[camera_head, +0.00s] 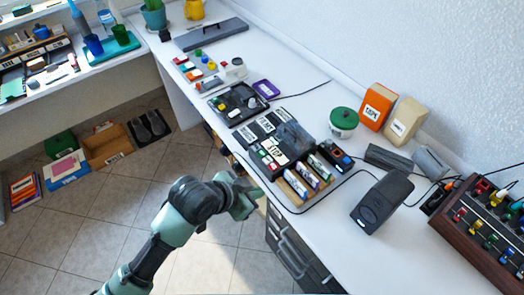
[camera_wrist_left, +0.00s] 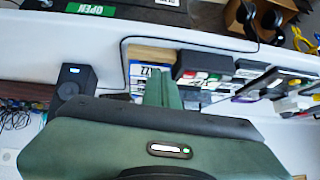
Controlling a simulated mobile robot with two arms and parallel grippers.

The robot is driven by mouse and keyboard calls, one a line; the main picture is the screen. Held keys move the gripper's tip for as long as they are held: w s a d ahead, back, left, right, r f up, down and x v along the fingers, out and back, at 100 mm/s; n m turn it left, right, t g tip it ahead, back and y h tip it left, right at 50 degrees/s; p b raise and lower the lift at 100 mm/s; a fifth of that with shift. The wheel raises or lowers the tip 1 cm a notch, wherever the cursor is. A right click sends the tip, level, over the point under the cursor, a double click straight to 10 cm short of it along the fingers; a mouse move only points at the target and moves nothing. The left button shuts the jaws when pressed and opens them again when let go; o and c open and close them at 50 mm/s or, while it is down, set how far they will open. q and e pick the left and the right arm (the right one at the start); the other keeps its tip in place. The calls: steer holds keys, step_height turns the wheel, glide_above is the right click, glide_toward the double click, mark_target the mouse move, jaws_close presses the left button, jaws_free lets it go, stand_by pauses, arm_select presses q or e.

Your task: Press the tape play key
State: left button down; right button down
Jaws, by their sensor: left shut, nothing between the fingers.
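The dark tape player (camera_head: 288,137) sits near the front edge of the white counter, with white labels and a clear dark lid on top. A row of small keys (camera_head: 267,160), with white, red and green ones, lies along its left front. I cannot read which one is play. In the left wrist view the tape player (camera_wrist_left: 205,62) shows beyond my fingers, with its white, red and green keys. My left gripper (camera_head: 250,203) is shut and empty, off the counter's front edge, below and left of the player in the head view. Its closed fingers (camera_wrist_left: 160,88) point toward the counter. My right gripper is out of view.
Cassettes in a wooden holder (camera_head: 300,188) stand right of the player. A black speaker (camera_head: 381,199) and a cable lie further right. A black tray (camera_head: 238,103) is behind. Drawers (camera_head: 290,250) are below the counter edge.

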arm_select(q)
steer(key=w+d+r+m+h, duration=0.1)
steer(key=w+d+r+m, duration=0.1)
steer(key=w+d+m, duration=0.45)
steer(key=w+a+r, duration=0.1)
steer(key=w+a, duration=0.2)
steer(key=w, duration=0.3)
steer(key=w+a+r+m, duration=0.1)
steer(key=w+a, duration=0.1)
steer(key=w, duration=0.3)
steer(key=shift+w+a+r+t, duration=0.3)
steer(key=shift+w+a+r, duration=0.05)
steer(key=shift+a, duration=0.05)
steer(key=b, duration=0.7)
glide_above(260, 155)
step_height(260, 155, down, 8)
steer(key=shift+f, duration=0.4)
